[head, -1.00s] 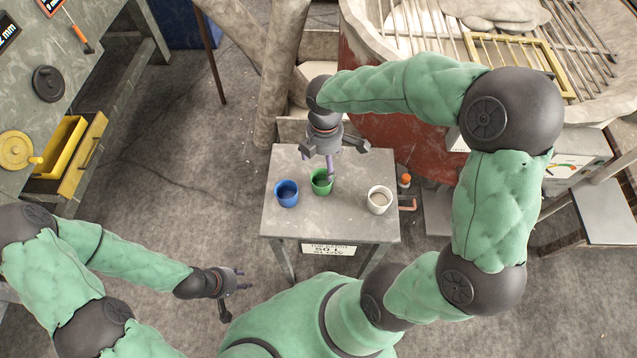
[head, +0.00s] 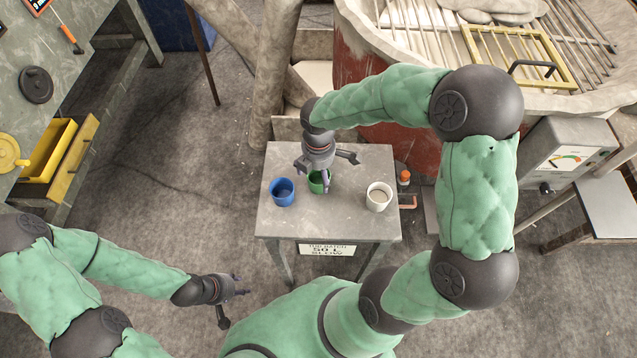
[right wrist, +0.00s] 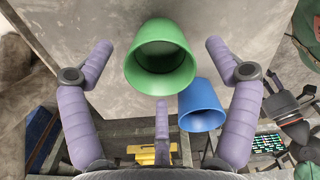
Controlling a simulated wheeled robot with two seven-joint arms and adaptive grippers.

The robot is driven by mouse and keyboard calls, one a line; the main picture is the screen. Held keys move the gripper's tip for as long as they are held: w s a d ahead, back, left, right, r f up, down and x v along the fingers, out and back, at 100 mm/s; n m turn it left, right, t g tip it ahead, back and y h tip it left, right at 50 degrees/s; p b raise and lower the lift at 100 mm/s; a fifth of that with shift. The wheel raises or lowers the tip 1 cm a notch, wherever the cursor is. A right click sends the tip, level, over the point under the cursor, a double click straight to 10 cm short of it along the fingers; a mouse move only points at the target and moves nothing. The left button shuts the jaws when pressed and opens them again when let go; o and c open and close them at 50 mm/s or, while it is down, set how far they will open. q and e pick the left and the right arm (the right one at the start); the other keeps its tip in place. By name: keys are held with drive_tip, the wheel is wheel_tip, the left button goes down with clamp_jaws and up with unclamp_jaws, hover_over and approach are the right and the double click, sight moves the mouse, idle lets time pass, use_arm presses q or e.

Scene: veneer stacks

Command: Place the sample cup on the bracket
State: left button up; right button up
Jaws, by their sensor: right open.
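Three cups stand on a small grey table: a blue cup (head: 282,192), a green cup (head: 315,187) and a white cup (head: 379,197) with pale contents. I cannot tell which one is the sample cup. My right gripper (head: 329,172) is open, pointing down above the green cup and partly hiding it. In the right wrist view the green cup (right wrist: 162,65) lies between the spread fingers, with no clear contact, and the blue cup (right wrist: 201,105) is beside it. My left gripper (head: 236,293) is open and empty, left of the table's front. I cannot clearly identify the bracket.
The small table (head: 340,222) has bare room between the green and white cups. An orange-capped item (head: 404,178) and a pinkish bent piece (head: 407,202) are at its right edge. A workbench with a yellow drawer (head: 52,150) stands at the left, a large red-sided vat (head: 355,75) behind.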

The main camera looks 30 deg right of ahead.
wheel_tip(320, 180, down, 2)
drive_tip(key=shift+f, duration=0.1)
drive_tip(key=c, duration=1.1)
drive_tip(key=shift+r, duration=0.2)
